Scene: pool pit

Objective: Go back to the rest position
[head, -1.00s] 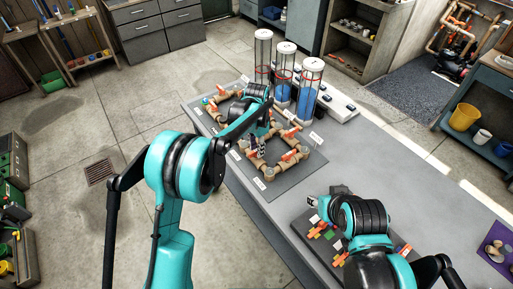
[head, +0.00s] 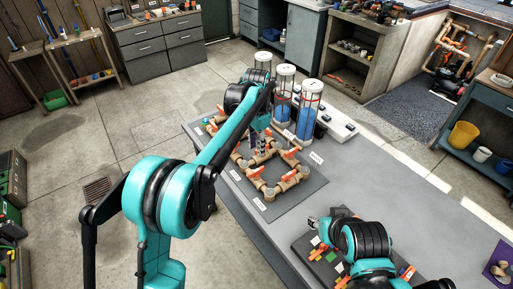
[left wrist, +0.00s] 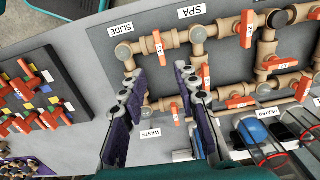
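My left gripper (left wrist: 165,105) is open and empty in the left wrist view, above the tan pipe board with orange valve handles. In the head view my left gripper (head: 258,146) hangs over that pipe board (head: 301,194), with the arm reaching in from the left. Labels such as SLIDE, SPA, WASTE and HEATER show in the left wrist view. My right gripper (head: 313,222) is at the near right, over the edge of a dark board (head: 306,250) with orange pieces; its fingers are too small to read.
Three clear cylinders (head: 309,108) with blue contents stand behind the pipe board, beside a white strip (head: 339,124) with dark switches. The grey bench (head: 400,190) is clear to the right of the pipes. A purple mat (head: 499,262) lies at the far right.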

